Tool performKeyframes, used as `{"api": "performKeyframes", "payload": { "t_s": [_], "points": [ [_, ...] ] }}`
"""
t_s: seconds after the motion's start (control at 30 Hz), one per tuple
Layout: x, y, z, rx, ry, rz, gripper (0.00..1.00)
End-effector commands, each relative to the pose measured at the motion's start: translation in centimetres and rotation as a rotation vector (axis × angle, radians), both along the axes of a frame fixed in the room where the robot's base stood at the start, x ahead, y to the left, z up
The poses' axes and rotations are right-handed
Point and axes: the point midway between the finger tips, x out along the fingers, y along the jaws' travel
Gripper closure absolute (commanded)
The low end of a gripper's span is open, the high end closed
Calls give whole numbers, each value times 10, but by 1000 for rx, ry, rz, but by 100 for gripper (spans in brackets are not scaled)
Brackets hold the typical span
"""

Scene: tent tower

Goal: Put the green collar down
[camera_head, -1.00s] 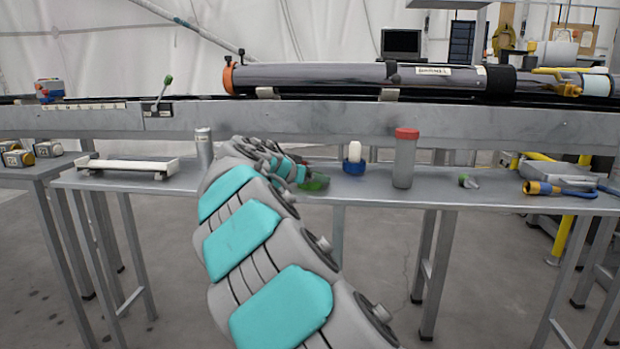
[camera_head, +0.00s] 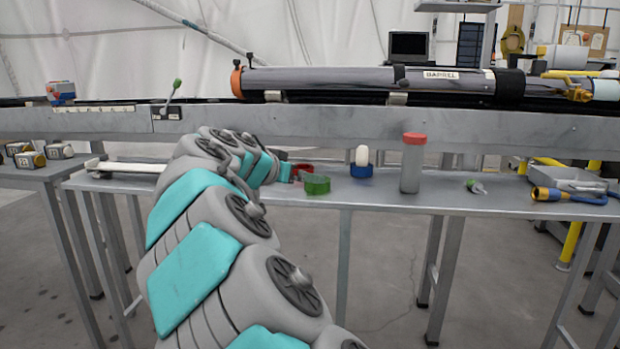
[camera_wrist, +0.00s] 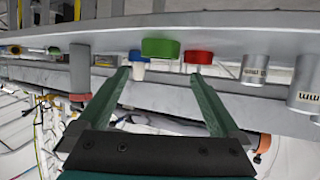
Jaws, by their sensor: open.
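The green collar (camera_head: 316,185) rests on the grey table in the head view, close to its front edge. It also shows in the wrist view (camera_wrist: 160,48), beyond my fingertips. My gripper (camera_wrist: 158,76) is open and empty, its two green fingers spread, with the collar apart from them. In the head view my gripper (camera_head: 286,172) is small and partly hidden by my arm, just left of the green collar.
A red collar (camera_head: 302,169) sits just behind the green one. A blue ring (camera_head: 361,171) with a white top and a grey red-capped bottle (camera_head: 412,163) stand to the right. A raised rail with a long barrel (camera_head: 370,78) runs behind.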

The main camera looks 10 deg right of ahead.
Motion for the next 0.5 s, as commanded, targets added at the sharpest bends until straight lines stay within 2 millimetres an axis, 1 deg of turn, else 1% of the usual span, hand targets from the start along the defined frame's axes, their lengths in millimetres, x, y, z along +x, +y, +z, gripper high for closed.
{"api": "performKeyframes", "payload": {
  "t_s": [0.1,0.2,0.5],
  "points": [
    [-11,11,7,-1,-1,2,0],
    [-17,16,9,0,0,2,0],
    [-21,18,11,1,2,0,0]
  ]
}}
